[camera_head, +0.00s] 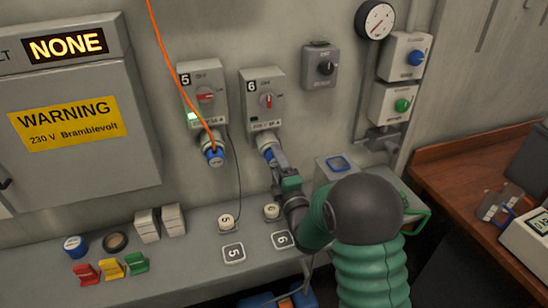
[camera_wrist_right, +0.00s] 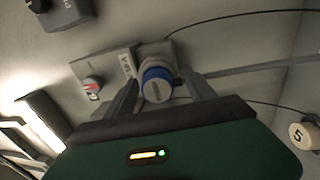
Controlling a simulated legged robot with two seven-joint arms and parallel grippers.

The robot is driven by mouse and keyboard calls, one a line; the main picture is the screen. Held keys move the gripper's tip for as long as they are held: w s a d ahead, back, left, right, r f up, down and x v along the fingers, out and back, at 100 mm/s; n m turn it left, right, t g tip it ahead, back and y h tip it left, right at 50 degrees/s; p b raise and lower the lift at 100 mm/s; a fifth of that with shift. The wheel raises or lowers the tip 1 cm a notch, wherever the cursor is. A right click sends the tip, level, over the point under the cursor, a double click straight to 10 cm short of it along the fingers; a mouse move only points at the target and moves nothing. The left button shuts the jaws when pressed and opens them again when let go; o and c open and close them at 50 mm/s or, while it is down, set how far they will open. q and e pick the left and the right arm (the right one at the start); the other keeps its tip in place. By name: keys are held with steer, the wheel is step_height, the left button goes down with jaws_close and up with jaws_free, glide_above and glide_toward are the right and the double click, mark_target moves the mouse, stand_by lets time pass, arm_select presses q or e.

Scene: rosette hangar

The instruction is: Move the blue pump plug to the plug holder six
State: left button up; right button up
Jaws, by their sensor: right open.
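A blue-ended plug (camera_head: 213,156) on an orange cable sits in the socket under the wall box marked 5 (camera_head: 203,85). Under the wall box marked 6 (camera_head: 263,95) there is a pale fitting with a blue part (camera_head: 266,143). My right gripper (camera_head: 275,158) is at this fitting, partly covering it. In the right wrist view the blue-ringed round end (camera_wrist_right: 157,84) shows between the two open fingers (camera_wrist_right: 160,98); contact cannot be told. On the ledge stands a white cap marked 6 (camera_head: 271,211) beside a label 6 (camera_head: 282,240). My left gripper is out of view.
A white cap marked 5 (camera_head: 226,221) with a thin dark cord stands left of cap 6. Coloured switches (camera_head: 111,267) and white blocks (camera_head: 160,223) are farther left on the ledge. A wooden desk (camera_head: 450,180) is at right. The orange cable hangs from above.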

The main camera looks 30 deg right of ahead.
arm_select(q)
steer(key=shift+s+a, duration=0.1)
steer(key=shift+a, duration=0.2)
arm_select(e)
steer(key=shift+a+r, duration=0.2)
steer(key=shift+a, duration=0.2)
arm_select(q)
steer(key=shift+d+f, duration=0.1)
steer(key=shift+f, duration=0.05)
arm_select(e)
steer(key=shift+d, duration=0.15)
steer(key=shift+d, duration=0.1)
arm_select(q)
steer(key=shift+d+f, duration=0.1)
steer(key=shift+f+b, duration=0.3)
steer(key=shift+b, duration=0.2)
arm_select(e)
jaws_close()
stand_by(0.3)
